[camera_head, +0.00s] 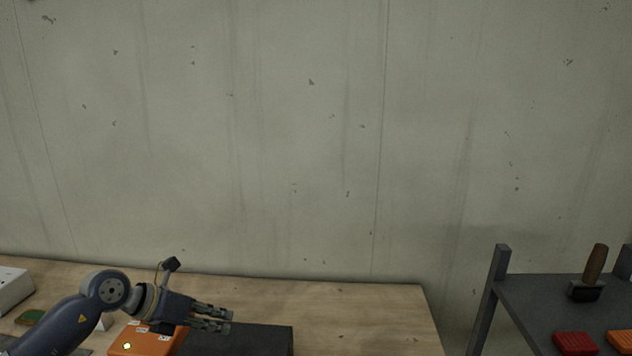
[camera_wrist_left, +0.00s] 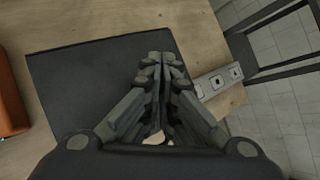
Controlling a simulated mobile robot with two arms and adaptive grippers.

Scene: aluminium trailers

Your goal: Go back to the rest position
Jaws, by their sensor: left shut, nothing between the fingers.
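My left gripper (camera_head: 222,319) comes in from the left over the wooden table and points right. In the left wrist view my left gripper (camera_wrist_left: 160,60) is shut, its fingertips together with nothing between them. It is above a dark flat panel (camera_wrist_left: 85,75), which also shows in the head view (camera_head: 255,338). I cannot tell the exact height of the gripper over it. My right gripper is in neither view.
An orange box (camera_head: 140,343) lies under my left wrist; a white box (camera_head: 12,290) and green item (camera_head: 31,317) are further left. A grey shelf (camera_head: 540,305) at right holds a hammer (camera_head: 590,278), a red item (camera_head: 575,343) and an orange item (camera_head: 620,340). The table's back right (camera_head: 380,305) is clear.

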